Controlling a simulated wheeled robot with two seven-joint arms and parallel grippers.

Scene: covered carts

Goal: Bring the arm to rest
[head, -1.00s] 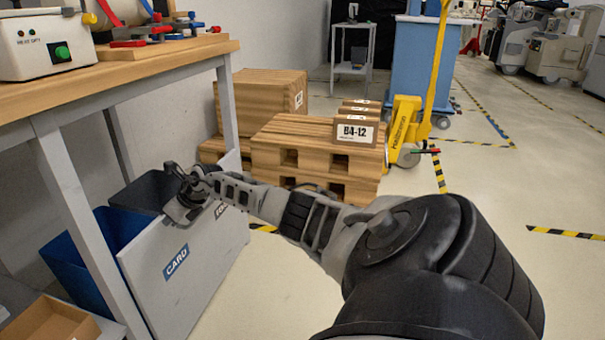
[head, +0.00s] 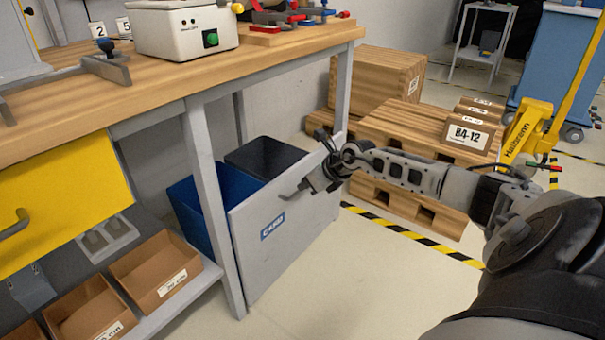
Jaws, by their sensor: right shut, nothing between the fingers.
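My right gripper (head: 322,180) is shut and empty. Its arm comes in from the lower right, and the gripper shows in front of the upper right part of a light grey panel (head: 290,245). The panel has a blue label reading CARD (head: 272,226) and a grey handle (head: 292,192) just left of the gripper. I cannot tell whether gripper and handle touch. Behind the panel are a blue bin (head: 190,205) and a dark bin (head: 265,155). My left gripper is not in view.
A wooden workbench (head: 150,85) with a yellow drawer (head: 60,195) stands on the left. Cardboard boxes (head: 155,270) sit on its lower shelf. Pallets (head: 400,125) and a yellow pallet truck (head: 527,130) stand behind my arm. Floor is clear in front of the panel.

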